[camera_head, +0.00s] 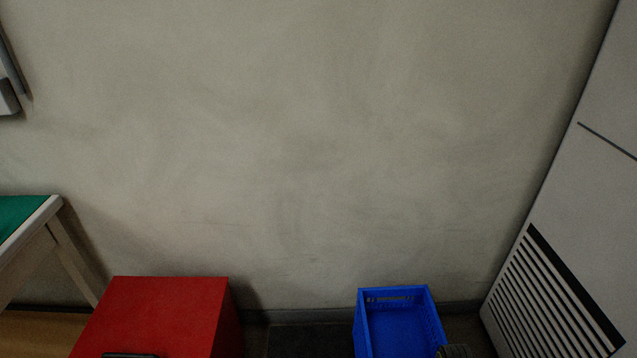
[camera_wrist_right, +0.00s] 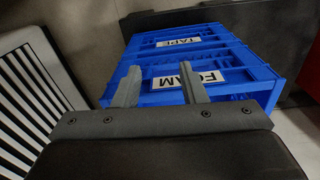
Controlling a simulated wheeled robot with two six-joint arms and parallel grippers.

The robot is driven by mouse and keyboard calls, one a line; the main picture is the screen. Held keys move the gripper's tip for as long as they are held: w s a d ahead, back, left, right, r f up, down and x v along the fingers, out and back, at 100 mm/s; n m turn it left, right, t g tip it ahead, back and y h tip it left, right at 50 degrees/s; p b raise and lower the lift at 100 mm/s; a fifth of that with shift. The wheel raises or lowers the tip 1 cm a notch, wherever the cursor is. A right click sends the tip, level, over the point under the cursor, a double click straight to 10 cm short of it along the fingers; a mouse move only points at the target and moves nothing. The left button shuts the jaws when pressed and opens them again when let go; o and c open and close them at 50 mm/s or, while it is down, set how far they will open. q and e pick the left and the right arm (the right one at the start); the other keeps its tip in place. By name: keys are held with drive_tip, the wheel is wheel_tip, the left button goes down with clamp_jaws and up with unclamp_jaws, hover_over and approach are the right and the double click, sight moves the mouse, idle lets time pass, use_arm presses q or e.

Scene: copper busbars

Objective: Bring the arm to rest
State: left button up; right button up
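My right gripper (camera_wrist_right: 160,70) shows in the right wrist view with its two grey fingers spread apart and nothing between them. Beyond the fingers is a blue crate (camera_wrist_right: 150,98) with labels reading TAPE and FOAM. I cannot tell whether the fingers touch it. In the head view a blue crate (camera_head: 393,293) stands at the bottom, right of centre, and its inside looks empty where visible. A small dark part at its lower right edge may be my right arm. My left gripper is in neither view.
A red box (camera_head: 160,310) stands at the bottom left, beside a green-topped table (camera_head: 30,217). A grey cabinet (camera_head: 590,200) with a slatted vent (camera_head: 555,300) fills the right side. A bare wall (camera_head: 300,150) lies behind. Floor shows between red box and crate.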

use_arm(q)
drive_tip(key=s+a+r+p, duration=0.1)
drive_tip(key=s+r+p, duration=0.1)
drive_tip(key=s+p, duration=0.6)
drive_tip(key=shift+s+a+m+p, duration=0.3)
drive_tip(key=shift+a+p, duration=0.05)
drive_tip(key=shift+p, duration=0.65)
use_arm(e)
drive_tip(key=s+f, duration=0.3)
drive_tip(key=s, duration=1.5)
drive_tip(key=s+d+f, duration=0.1)
drive_tip(key=s+f, duration=0.3)
drive_tip(key=s, duration=1.4)
drive_tip(key=shift+d+t+h, duration=0.15)
drive_tip(key=shift+t+h, duration=0.15)
